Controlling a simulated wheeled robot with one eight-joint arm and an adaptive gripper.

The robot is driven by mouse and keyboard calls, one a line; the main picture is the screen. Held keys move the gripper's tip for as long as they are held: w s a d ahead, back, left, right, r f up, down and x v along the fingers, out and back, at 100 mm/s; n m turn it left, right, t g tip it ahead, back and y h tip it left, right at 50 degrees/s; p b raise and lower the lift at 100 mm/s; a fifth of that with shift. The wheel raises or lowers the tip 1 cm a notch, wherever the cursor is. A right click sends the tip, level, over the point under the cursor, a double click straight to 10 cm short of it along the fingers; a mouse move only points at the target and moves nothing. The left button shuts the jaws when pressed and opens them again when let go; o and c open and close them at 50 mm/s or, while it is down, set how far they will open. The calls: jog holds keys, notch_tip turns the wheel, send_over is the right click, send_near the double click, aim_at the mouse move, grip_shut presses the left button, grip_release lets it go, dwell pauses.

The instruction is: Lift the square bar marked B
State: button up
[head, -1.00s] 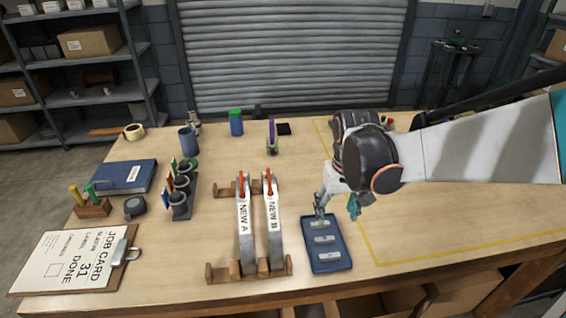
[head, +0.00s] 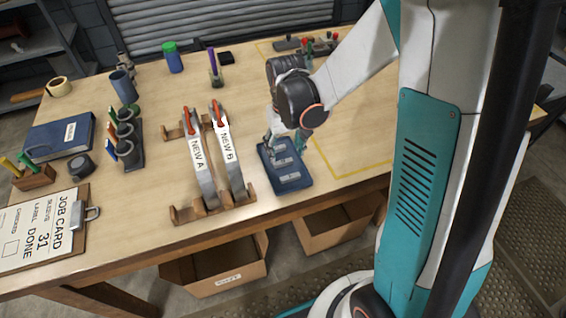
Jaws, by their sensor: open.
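A long grey bar with a white label reading NEW B (head: 229,158) and a red part at its far end lies on wooden supports. A similar bar labelled NEW A (head: 200,165) lies beside it on the left. A blue tray (head: 292,187) to their right holds a few small pale pieces (head: 284,161), whose markings are too small to read. My gripper (head: 286,142) is open, pointing down at the far end of the tray, to the right of the NEW B bar and apart from it. I cannot tell whether its fingertips touch the tray.
A wooden cradle (head: 188,216) carries both bars. A rack of dark cups (head: 127,143) stands left of them, near a clipboard (head: 40,228). A purple upright item (head: 213,68) stands behind. Open boxes (head: 215,268) sit below the table. The table's right side is mostly clear.

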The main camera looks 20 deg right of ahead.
aim_at(284, 162)
jog(key=f, duration=0.1)
jog(key=f+b, duration=0.1)
jog(key=f, duration=0.1)
jog(key=f+b, duration=0.1)
jog(key=f, duration=0.1)
jog(key=shift+w+a, duration=0.15)
jog(key=shift+w, duration=0.1)
jog(key=shift+c, duration=0.2)
jog(key=c, duration=0.8)
jog(key=shift+c, duration=0.2)
notch_tip(284, 162, up, 20)
jog(key=p, duration=0.5)
jog(key=shift+p, duration=0.3)
